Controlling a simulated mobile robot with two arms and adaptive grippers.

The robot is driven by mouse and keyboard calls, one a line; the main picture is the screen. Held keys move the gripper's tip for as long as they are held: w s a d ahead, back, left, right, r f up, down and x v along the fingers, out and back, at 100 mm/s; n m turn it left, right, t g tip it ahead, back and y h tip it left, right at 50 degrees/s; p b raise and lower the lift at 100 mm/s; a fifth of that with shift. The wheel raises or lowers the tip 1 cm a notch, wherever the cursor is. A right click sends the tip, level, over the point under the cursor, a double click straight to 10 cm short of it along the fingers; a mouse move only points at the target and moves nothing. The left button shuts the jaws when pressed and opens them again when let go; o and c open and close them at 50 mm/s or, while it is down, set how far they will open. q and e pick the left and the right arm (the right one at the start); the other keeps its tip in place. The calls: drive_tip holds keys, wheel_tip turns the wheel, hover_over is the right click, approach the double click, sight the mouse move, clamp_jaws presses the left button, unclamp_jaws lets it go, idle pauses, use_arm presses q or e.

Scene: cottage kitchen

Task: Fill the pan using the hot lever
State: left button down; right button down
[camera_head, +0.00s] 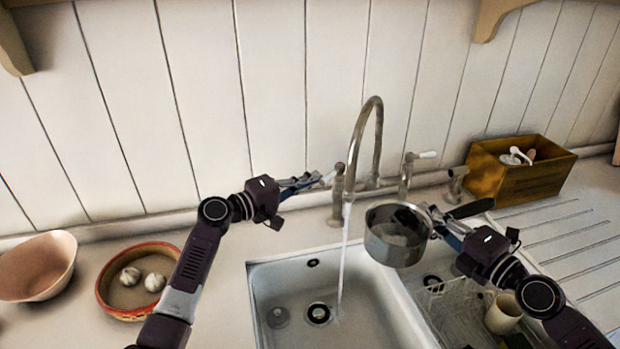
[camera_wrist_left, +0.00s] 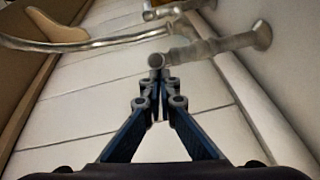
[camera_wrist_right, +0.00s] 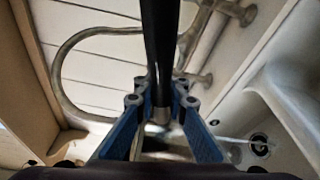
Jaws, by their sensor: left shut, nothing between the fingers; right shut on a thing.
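The metal pan (camera_head: 398,236) hangs over the divider of the sink, right of the water stream (camera_head: 343,262). My right gripper (camera_head: 446,222) is shut on its dark handle, which also shows in the right wrist view (camera_wrist_right: 160,50). The water runs from the tall curved faucet (camera_head: 375,130) into the left basin, beside the pan. My left gripper (camera_head: 312,182) is shut and empty at the left lever (camera_head: 338,180). In the left wrist view the fingertips (camera_wrist_left: 158,76) are at a metal lever end; contact is unclear. The other lever (camera_head: 406,172), white-tipped, stands right of the spout.
The white sink (camera_head: 262,300) has a left basin with a drain and a right basin with a dish rack (camera_head: 455,310) and a cup (camera_head: 503,314). A wooden box (camera_head: 530,182) stands back right. Two bowls (camera_head: 40,262) (camera_head: 110,300) stand at left.

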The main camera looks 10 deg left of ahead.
use_arm(q)
drive_tip(key=shift+s+d, duration=0.2)
drive_tip(key=shift+s+d+r+n+t+y, duration=0.1)
drive_tip(key=shift+s+d+n+t+y, duration=0.1)
drive_tip(key=shift+s+d, duration=0.45)
drive_tip(key=shift+s+d+r+n+t+y, duration=0.1)
drive_tip(key=shift+s+d+n+t+y, duration=0.2)
drive_tip(key=shift+d, duration=0.7)
